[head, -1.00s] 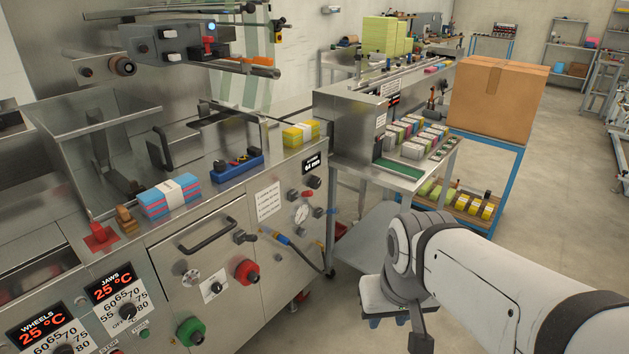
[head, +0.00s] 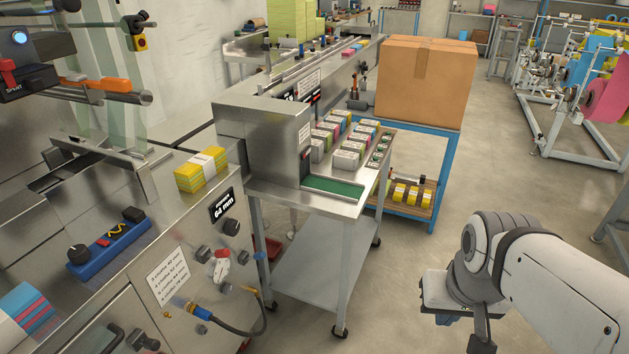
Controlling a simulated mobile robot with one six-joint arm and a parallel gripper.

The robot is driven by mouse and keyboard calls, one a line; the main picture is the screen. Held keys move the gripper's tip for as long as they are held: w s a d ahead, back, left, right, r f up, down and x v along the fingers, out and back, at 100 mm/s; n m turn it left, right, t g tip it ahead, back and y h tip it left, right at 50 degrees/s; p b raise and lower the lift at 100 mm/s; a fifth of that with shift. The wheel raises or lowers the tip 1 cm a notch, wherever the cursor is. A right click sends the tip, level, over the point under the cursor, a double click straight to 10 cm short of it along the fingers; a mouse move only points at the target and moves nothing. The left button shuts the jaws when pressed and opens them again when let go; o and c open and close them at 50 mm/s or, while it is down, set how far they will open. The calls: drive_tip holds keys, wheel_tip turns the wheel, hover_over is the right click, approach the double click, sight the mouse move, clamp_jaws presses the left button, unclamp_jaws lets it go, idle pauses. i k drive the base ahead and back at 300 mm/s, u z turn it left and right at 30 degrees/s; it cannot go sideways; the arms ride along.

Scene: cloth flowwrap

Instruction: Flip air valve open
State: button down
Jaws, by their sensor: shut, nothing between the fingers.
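The front panel of the steel machine holds a white round gauge (head: 220,269) with a small red lever (head: 222,254) at its top. This lever looks like the air valve handle; its exact angle is too small to tell. A blue-ended air hose (head: 203,313) plugs in below the gauge and curves to the right. My gripper (head: 443,317) hangs at the lower right, pointing down over the floor, far to the right of the valve. It is shut and empty, and its fingertips are mostly hidden by my wrist.
A steel cart (head: 325,260) with a conveyor stands beyond the panel. A cardboard box (head: 424,85) rests on a blue-framed table behind it. Floor between my arm and the cart is clear.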

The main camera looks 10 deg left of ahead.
sight(261, 254)
drive_tip(key=i, duration=1.4)
drive_tip(key=u, duration=0.75)
drive_tip(key=k, duration=0.8)
drive_tip(key=u, duration=0.2)
drive_tip(key=i, duration=0.8)
drive_tip(key=z, duration=0.05)
